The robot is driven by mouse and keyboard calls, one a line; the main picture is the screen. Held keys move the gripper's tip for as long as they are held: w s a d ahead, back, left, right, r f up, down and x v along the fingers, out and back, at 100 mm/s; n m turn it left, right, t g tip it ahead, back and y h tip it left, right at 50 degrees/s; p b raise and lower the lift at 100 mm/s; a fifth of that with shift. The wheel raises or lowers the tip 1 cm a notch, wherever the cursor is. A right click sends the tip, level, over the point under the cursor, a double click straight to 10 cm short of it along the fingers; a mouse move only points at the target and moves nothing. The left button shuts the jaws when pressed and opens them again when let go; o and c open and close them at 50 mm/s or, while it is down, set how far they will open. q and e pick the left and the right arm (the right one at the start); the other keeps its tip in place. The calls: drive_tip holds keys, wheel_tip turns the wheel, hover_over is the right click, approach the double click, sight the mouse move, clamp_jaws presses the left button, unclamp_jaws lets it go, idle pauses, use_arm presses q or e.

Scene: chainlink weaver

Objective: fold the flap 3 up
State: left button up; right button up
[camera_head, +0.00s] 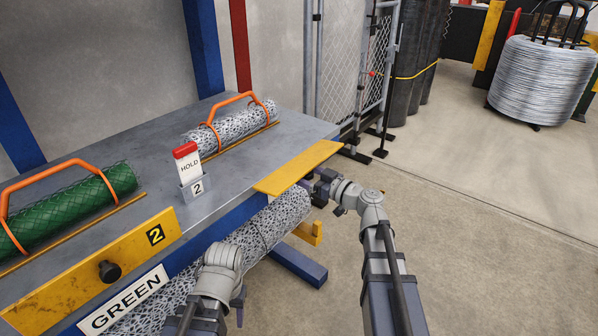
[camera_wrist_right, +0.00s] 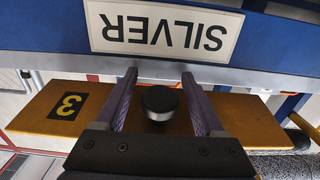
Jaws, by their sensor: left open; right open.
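Flap 3 (camera_wrist_right: 62,106) is a yellow panel with a black knob (camera_wrist_right: 158,102) in the right wrist view. In the head view a plain yellow panel (camera_head: 298,167) lies nearly flat at the table's right front edge; its number and knob do not show there. My right gripper (camera_head: 317,186) is at that panel's outer end. In the right wrist view its open fingers (camera_wrist_right: 158,82) stand either side of the knob; contact cannot be told. My left gripper (camera_head: 238,300) is low at the front, apart from the flap and mostly hidden by its wrist.
Flap 2 (camera_head: 92,268), with a black knob, stands tilted up above the GREEN sign (camera_head: 123,301). A HOLD card (camera_head: 188,163), a green mesh roll (camera_head: 70,205) and a silver roll (camera_head: 240,124) are on the table (camera_head: 150,150). Another mesh roll (camera_head: 270,228) is below the front edge.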

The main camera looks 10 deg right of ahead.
clamp_jaws()
idle(0.6)
idle(0.8)
